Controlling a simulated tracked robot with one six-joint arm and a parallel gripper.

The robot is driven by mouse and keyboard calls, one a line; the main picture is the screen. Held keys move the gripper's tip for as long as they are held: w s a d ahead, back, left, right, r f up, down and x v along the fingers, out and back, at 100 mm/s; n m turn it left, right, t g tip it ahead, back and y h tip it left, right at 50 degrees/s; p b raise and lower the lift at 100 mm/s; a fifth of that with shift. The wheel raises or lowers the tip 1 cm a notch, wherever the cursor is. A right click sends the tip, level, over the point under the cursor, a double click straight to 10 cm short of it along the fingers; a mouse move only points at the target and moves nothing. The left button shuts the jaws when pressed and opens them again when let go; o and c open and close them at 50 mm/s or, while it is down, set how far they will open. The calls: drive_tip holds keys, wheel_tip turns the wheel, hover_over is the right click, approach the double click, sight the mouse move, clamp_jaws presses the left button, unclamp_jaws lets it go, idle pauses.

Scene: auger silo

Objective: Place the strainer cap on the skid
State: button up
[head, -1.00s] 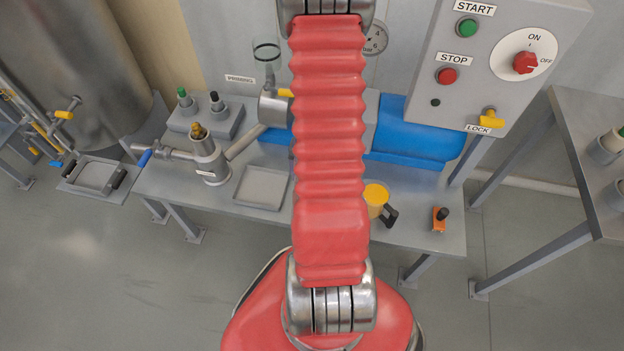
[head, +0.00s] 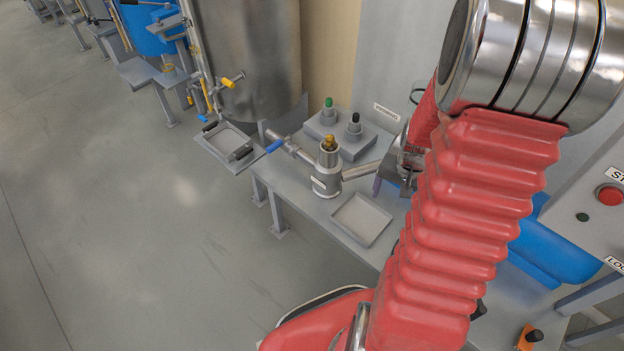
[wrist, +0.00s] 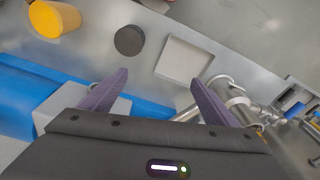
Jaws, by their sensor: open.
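The skid (head: 290,205) is a grey metal bench top. A dark round disc (wrist: 129,40) lies on it in the wrist view, between a yellow mug and a square tray; I cannot tell for sure that it is the strainer cap. A labelled upright metal body (head: 326,180) with a brass-coloured top (head: 329,146) stands on the skid, joined to pipes. My gripper (wrist: 160,77) is open and empty, its purple fingers spread above the skid, apart from the disc. In the head view my arm hides much of the gripper and the skid's right part.
The shallow square tray (head: 360,220) lies in front of the labelled body. The yellow mug (wrist: 55,18) is beside the disc. Two knobbed fittings (head: 340,130) stand behind, a blue housing (head: 550,245) at right. A blue-handled valve (head: 274,146) projects left. Floor at left is clear.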

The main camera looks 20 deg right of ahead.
drive_tip(key=w+a+r+n+t, duration=0.25)
drive_tip(key=a+r+n, duration=0.25)
drive_tip(key=a+r, duration=0.9)
drive_tip(key=s+a+r+n+t, duration=0.2)
drive_tip(key=s+a+r+n, duration=0.3)
drive_tip(key=a+r, duration=0.7)
drive_tip(key=shift+s+a+y, duration=0.4)
drive_tip(key=shift+s, duration=0.4)
drive_tip(key=shift+d, duration=0.1)
